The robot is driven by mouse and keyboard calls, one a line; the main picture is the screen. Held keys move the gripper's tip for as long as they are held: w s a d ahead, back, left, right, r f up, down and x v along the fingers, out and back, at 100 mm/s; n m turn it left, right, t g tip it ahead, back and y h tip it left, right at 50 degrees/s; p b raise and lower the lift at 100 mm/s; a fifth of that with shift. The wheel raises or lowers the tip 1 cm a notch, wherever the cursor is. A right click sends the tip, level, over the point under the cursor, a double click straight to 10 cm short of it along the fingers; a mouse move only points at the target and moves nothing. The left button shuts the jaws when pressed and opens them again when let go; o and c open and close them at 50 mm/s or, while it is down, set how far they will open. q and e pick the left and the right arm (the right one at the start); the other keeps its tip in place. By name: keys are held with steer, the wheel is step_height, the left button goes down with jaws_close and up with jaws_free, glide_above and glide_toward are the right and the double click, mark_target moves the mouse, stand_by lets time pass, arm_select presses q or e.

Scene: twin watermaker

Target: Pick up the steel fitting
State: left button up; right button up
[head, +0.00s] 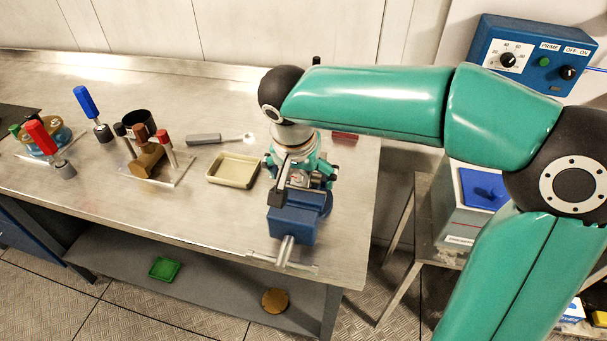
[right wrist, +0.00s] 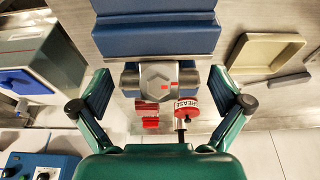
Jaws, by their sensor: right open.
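The steel fitting (right wrist: 160,77) shows in the right wrist view as a grey hexagonal piece with a small red mark on its face. It sits against the blue vise (right wrist: 155,35), which also stands near the bench's front edge in the head view (head: 292,225). My right gripper (right wrist: 157,95) is open, with one green finger on each side of the fitting and a gap on both sides. In the head view my right gripper (head: 298,172) is above the vise and hides most of the fitting. My left gripper is in neither view.
A beige tray (head: 233,185) lies left of the vise, with a grey bar (head: 203,139) behind it. A valve stand (head: 148,158) is farther left. The bench front (head: 160,215) is clear.

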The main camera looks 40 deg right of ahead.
steer(key=c, duration=1.2)
steer(key=shift+o, duration=0.2)
